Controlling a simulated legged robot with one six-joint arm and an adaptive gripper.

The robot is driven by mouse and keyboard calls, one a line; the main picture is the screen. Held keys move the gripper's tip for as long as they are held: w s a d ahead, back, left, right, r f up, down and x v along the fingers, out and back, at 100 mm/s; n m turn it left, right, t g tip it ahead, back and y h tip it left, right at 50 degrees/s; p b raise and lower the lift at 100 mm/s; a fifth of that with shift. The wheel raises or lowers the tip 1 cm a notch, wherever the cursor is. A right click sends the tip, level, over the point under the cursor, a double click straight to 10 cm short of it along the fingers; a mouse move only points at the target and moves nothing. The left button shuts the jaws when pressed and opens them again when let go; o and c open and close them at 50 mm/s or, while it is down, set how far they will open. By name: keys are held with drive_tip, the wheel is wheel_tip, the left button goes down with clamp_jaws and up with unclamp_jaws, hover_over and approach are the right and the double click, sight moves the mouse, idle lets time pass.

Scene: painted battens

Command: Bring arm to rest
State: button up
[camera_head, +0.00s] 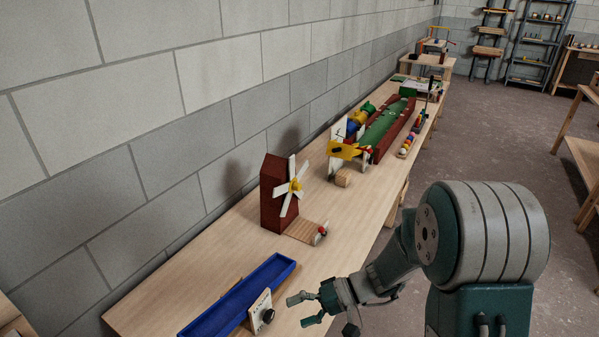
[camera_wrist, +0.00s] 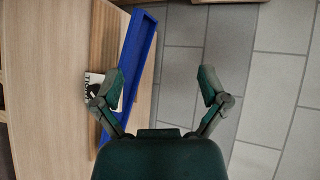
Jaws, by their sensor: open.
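My gripper (camera_head: 313,309) is open and empty, with its fingers spread apart. In the head view it is at the lower middle, to the right of the blue tray (camera_head: 201,321). A small white card or plate (camera_head: 255,318) with a dark round knob stands by the tray's near side. In the wrist view my gripper (camera_wrist: 158,86) shows two separated fingers with nothing between them. The blue tray (camera_wrist: 143,42) passes beside the left finger. The white card also shows in the wrist view (camera_wrist: 90,79), partly hidden by that finger.
The long wooden table (camera_head: 152,292) runs along the grey block wall (camera_head: 130,85). A red windmill model (camera_head: 275,190) stands on the table. Behind it are a yellow cut-out (camera_head: 343,151) and a green lane (camera_head: 383,127) with red sides. Open floor (camera_head: 480,130) lies to the right.

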drive_tip(key=s+d+r+t+h, duration=0.8)
drive_tip(key=s+d+r+h, duration=0.4)
drive_tip(key=d+r, duration=0.3)
drive_tip(key=shift+s+d+r+m+h, duration=0.3)
drive_tip(key=shift+s+r+m+h, duration=0.1)
drive_tip(key=shift+r+h, duration=0.45)
